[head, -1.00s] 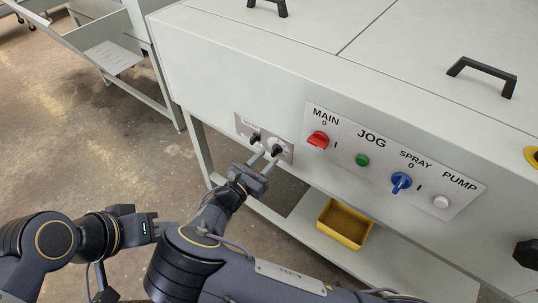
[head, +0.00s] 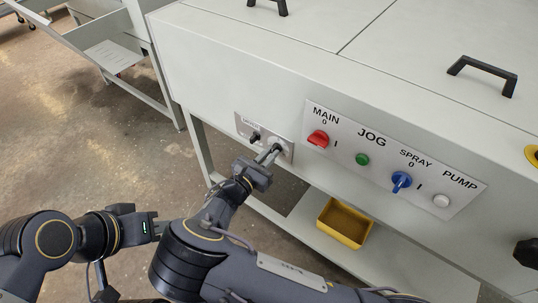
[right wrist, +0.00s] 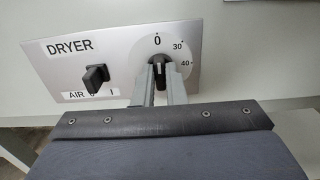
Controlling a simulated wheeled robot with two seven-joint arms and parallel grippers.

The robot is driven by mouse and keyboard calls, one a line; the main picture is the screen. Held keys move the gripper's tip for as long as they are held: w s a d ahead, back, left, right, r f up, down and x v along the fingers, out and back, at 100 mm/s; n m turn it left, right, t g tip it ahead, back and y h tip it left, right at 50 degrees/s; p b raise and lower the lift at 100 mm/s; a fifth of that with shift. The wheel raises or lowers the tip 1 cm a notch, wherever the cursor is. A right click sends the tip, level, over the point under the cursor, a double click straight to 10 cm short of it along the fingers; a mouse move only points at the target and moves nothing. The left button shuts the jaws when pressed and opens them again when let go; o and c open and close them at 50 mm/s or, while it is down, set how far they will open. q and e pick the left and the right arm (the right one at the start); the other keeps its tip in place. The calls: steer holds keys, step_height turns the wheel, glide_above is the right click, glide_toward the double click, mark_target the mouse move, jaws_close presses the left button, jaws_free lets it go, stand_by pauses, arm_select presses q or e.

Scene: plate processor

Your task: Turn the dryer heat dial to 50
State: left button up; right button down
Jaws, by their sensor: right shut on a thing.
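The dryer panel (head: 246,128) is a small silver plate at the left of the machine's front. In the right wrist view it reads DRYER and AIR. The heat dial (right wrist: 160,66) is a black knob on a white scale with 0 at the top and 30 and 40 to its right. Its white mark points up near 0. My right gripper (head: 273,152) is shut on this knob, one finger on each side, and the fingers hide part of it. The black air switch (right wrist: 95,77) is left of it, untouched. My left gripper (head: 156,228) is away from the panel, low in the head view; its jaw opening is unclear.
A second panel (head: 378,178) to the right holds the red MAIN switch (head: 318,138), green JOG button (head: 362,160), blue SPRAY switch (head: 401,181) and white PUMP button (head: 440,201). A yellow bin (head: 344,223) sits on the shelf below.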

steer(key=shift+s+d+f+m+b, duration=0.1)
steer(key=shift+f+m+b, duration=0.05)
steer(key=shift+m+b, duration=4.95)
steer(key=shift+w+a+f+m+b, duration=0.15)
steer(key=shift+m+b, duration=3.75)
steer(key=shift+b, duration=2.3)
steer(key=shift+s+d+f+m+b, duration=0.15)
steer(key=shift+m+b, duration=4.35)
steer(key=shift+b, duration=1.15)
steer(key=c, duration=1.5)
jaws_free()
steer(key=shift+r, duration=0.1)
